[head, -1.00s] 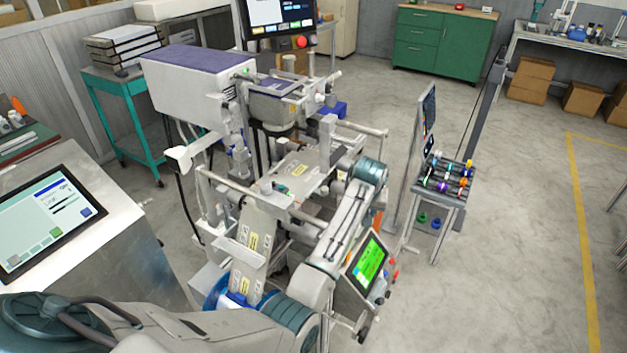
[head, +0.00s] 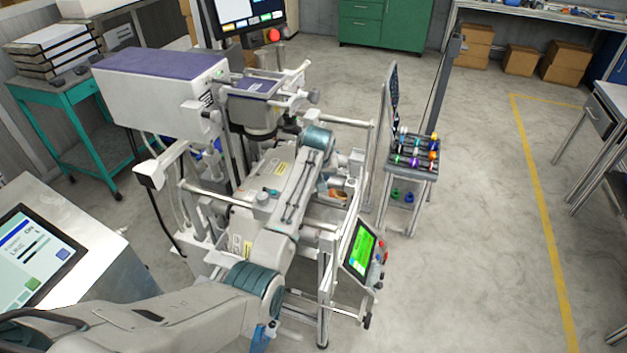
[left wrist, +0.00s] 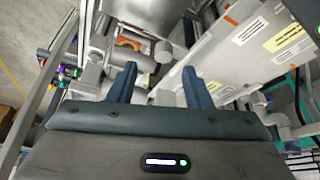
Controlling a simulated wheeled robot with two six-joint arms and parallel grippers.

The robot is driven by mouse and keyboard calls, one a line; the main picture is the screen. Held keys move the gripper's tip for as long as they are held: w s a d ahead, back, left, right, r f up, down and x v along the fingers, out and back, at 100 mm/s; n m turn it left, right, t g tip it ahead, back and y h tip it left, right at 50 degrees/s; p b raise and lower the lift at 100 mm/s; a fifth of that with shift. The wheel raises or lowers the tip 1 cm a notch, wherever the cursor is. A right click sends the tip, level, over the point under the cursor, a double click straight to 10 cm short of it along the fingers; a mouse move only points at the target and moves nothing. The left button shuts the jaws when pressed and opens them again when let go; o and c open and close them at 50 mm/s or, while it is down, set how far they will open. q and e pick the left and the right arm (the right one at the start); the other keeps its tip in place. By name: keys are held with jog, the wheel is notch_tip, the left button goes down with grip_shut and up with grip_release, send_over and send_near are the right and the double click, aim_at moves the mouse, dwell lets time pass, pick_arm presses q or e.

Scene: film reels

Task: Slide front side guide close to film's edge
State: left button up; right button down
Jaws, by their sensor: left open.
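The pale film (head: 237,243) with small labels runs through the grey machine in the head view, partly hidden behind my left arm. In the left wrist view, a pale labelled strip (left wrist: 238,55) with orange marks crosses the upper right. A small knob-topped fitting (head: 264,197) sits at the film's path; I cannot tell whether it is the front side guide. My left gripper (left wrist: 158,78) shows two dark blue fingers, apart and empty, with the strip beyond the right finger. In the head view its fingers are hidden beyond the wrist. My right gripper is not in view.
A round bar (head: 340,123) and other rails frame the machine close to my arm. A green-screened panel (head: 360,248) stands at its front right. A rack of coloured spools (head: 411,158) stands to the right. Open floor (head: 480,240) lies further right.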

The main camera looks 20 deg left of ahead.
pick_arm(q)
jog(key=x, duration=0.2)
jog(key=a+x, duration=0.1)
jog(key=x, duration=0.1)
jog(key=shift+w+f+p, duration=0.15)
jog(key=shift+f+p, duration=0.1)
jog(key=shift+p, duration=0.05)
jog(key=shift+w+d+f, duration=0.1)
jog(key=shift+d+f, duration=0.05)
jog(key=shift+f, duration=0.1)
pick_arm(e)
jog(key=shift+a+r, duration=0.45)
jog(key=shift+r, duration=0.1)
